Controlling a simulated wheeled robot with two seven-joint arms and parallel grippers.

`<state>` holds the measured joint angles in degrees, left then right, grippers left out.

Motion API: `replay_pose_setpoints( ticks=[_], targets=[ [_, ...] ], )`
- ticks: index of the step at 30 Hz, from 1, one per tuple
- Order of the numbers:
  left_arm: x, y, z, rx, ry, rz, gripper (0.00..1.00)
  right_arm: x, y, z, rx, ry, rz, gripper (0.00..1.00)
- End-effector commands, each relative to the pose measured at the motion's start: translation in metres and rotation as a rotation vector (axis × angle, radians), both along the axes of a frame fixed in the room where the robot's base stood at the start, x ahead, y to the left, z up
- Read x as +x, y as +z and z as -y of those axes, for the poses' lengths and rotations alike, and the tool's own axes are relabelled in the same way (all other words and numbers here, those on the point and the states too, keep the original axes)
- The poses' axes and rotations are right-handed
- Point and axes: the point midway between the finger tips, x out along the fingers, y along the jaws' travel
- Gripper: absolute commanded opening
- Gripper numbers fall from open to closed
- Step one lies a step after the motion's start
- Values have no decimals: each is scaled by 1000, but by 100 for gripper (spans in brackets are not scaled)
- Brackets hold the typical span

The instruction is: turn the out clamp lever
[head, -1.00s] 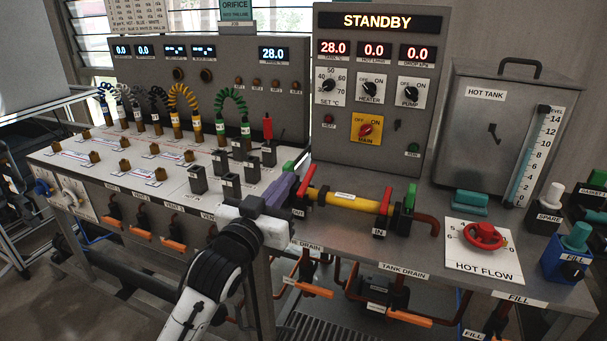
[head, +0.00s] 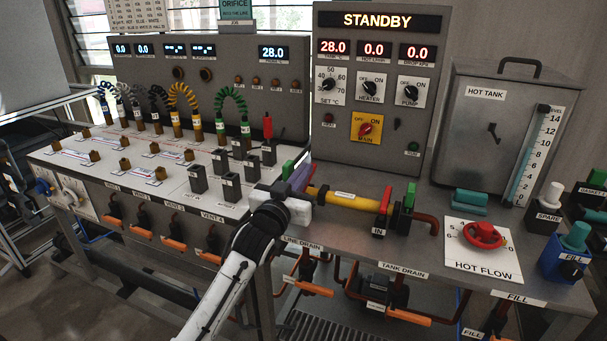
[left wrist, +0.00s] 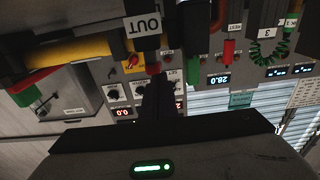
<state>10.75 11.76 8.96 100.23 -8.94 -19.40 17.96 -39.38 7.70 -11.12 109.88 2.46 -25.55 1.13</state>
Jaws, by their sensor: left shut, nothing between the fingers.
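The yellow pipe section (head: 345,200) lies across the bench between two clamps. The out clamp lever (head: 311,172) is a thin red strip at the pipe's left end, mostly covered by my gripper. In the left wrist view the OUT label (left wrist: 143,25) shows upside down, with a red lever end (left wrist: 152,69) just below it. My right gripper is not in view.
A green clamp part (head: 288,169) stands just left of the fingers. The IN clamp has a red lever (head: 386,200) and a green part (head: 410,195). The red hot flow knob (head: 483,235) is farther right. Black posts (head: 232,186) stand on the left panel.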

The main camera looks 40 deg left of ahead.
Motion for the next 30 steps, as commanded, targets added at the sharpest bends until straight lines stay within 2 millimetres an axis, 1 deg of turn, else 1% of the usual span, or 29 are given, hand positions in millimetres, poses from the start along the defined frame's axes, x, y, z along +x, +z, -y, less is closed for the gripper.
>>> replay_pose_setpoints(
  ticks=[6, 12, 16, 23, 26, 30],
  targets=[
    [1, 0, 0, -1, 0, -1, 0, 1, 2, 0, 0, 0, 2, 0],
    [15, -9, -4, -4, 1, -1, 0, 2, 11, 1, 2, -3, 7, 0],
    [18, -13, -5, -1, 1, -1, 0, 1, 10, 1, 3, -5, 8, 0],
    [18, -13, -5, 0, 1, 0, 0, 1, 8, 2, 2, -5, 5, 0],
    [18, -11, -5, 0, 1, 0, 0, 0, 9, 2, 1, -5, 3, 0],
    [19, 1, -4, -1, 0, 0, 0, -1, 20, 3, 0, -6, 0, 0]
  ],
)
